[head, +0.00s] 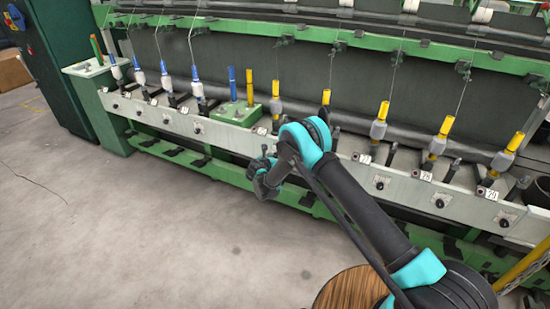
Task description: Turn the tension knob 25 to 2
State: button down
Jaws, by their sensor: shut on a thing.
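My gripper (264,178) is at the front face of the pale rail, just left of the picture's middle, below a small number label (261,131). It is shut on a tension knob. The knob is hidden behind the gripper and wrist, so its setting and number cannot be read. Other dark round knobs show along the same rail, one to the left (196,129) and one to the right (380,185).
The pale rail (225,135) carries yellow bobbins (384,110) and blue bobbins (197,75) on spindles, with threads above. A green box (238,112) sits on it. A wooden round top (350,290) is at the bottom. The floor (130,230) at left is clear.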

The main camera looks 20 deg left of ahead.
jog(key=m+y, duration=0.1)
jog(key=m, duration=0.2)
jog(key=m+t+y, duration=0.1)
jog(key=m+y, duration=0.1)
jog(key=m, duration=0.1)
jog(key=m+t+y, duration=0.1)
jog(key=m+y, duration=0.1)
jog(key=m, duration=0.1)
jog(key=shift+d+f, duration=0.25)
jog(key=shift+f, duration=0.1)
dwell(0.5)
jog(key=c, duration=1.2)
grip_release()
notch_tip(320, 180, up, 10)
jog(key=shift+r, duration=0.1)
